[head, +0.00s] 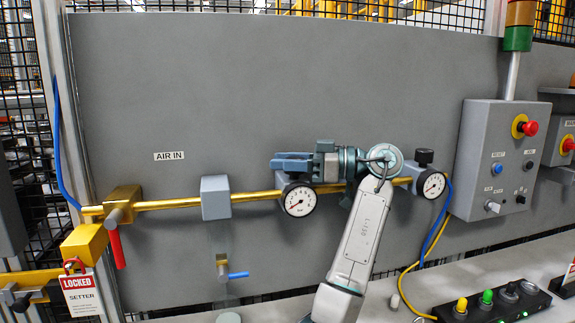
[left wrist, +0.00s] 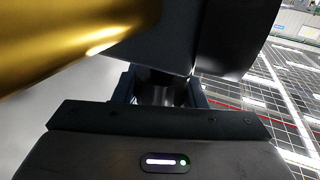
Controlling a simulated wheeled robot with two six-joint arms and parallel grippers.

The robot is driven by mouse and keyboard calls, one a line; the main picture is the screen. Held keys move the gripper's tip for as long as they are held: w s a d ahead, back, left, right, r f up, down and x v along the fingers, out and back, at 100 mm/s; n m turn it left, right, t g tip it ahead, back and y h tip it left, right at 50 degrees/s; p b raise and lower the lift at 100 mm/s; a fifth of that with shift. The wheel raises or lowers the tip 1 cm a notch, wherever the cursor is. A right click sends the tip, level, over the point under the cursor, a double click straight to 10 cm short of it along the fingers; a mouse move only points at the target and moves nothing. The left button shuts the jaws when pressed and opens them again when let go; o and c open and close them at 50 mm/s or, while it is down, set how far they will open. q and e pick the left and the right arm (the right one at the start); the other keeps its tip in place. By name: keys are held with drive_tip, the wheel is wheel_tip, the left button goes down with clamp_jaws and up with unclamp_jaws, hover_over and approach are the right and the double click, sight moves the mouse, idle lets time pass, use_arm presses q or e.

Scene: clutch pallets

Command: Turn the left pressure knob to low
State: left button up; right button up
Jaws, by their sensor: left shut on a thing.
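The left pressure regulator sits on the brass pipe in the head view, with a round white gauge (head: 299,201) on its front. The gauge needle is too small to read. My left gripper (head: 291,162) is just above this gauge, lying sideways and shut on the left pressure knob. The fingers hide the knob in the head view. In the left wrist view, the gripper (left wrist: 160,92) has its two fingers on either side of a dark knob (left wrist: 161,76), below the dark regulator body. Any low marking is not visible. My right gripper is not in view.
A second regulator with a black knob (head: 424,156) and gauge (head: 431,185) is to the right, close to my arm. The brass pipe (head: 255,197) runs left to a red-handled valve (head: 116,243). A grey control box (head: 497,155) stands at right. The panel above is clear.

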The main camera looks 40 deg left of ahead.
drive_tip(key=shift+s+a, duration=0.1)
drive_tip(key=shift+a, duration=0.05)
use_arm(q)
drive_tip(key=o, duration=0.8)
drive_tip(key=shift+c, duration=0.2)
drive_tip(key=shift+o, duration=1.1)
drive_tip(key=shift+s+a, duration=0.1)
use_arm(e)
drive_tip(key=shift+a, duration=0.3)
